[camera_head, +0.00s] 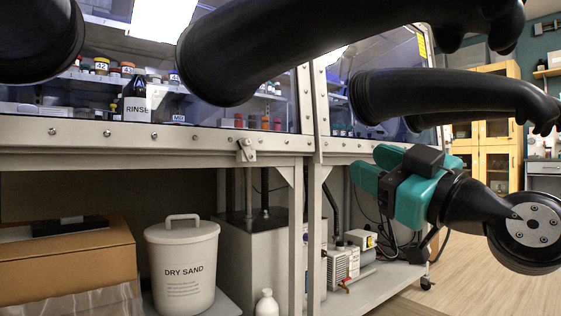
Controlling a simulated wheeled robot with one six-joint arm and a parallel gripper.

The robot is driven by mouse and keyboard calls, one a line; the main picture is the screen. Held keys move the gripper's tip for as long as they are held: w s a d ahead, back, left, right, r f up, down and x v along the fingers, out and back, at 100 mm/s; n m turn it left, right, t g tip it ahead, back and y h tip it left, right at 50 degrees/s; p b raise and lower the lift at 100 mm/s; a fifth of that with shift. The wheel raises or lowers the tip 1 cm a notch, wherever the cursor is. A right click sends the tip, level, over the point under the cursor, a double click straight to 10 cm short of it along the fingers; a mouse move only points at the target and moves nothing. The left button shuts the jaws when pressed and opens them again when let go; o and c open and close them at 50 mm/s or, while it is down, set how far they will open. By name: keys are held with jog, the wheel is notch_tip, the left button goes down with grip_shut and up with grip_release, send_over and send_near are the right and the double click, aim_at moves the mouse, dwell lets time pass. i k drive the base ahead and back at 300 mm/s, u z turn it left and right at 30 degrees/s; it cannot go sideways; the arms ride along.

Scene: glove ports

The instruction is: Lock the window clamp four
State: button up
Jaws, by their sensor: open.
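One small metal clamp (246,150) shows on the lower rail of the glove box window frame, left of the upright post. No number is readable on it, so I cannot tell whether it is clamp four. I also cannot tell whether it is locked. My teal and black gripper (372,166) is at the right, in front of the right-hand part of the frame. It is open and apart from the visible clamp, well to its right. Nothing shows between its fingers.
Black gloves (235,60) stick out over the window, with another (440,95) above my gripper. Below stand a cardboard box (65,265), a dry sand bin (182,262), a white bottle (266,303) and a pump (343,266). Open floor (480,295) lies at the lower right.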

aim_at(244, 143)
jog(key=z, duration=0.25)
jog(key=i, duration=1)
jog(key=u, duration=0.65)
